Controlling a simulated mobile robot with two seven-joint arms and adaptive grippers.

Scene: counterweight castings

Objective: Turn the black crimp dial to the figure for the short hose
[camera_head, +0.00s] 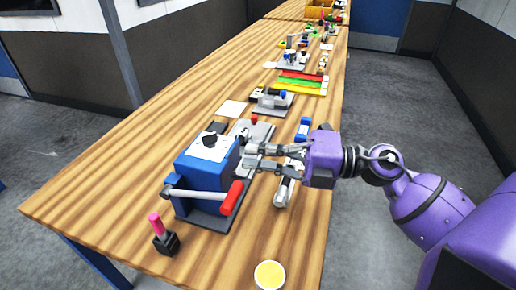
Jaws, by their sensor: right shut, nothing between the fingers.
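The black crimp dial (210,141) sits on a white plate (214,151) on top of a blue machine (190,172). The figures around it are too small to read. The machine has a grey lever with a red grip (232,197) at its front. My right gripper (250,157) comes in from the right and is shut and empty. Its fingertips show just right of the blue machine, apart from the dial in the picture. I cannot make out a hose for certain. My left gripper is not in view.
A pink-handled tool stands in a black block (166,243) at the front left. A yellow disc (269,275) lies near the front edge. A grey-white long part (284,190) lies under my right gripper. Several fixtures and coloured strips (302,82) stand farther back. The table's left side is clear.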

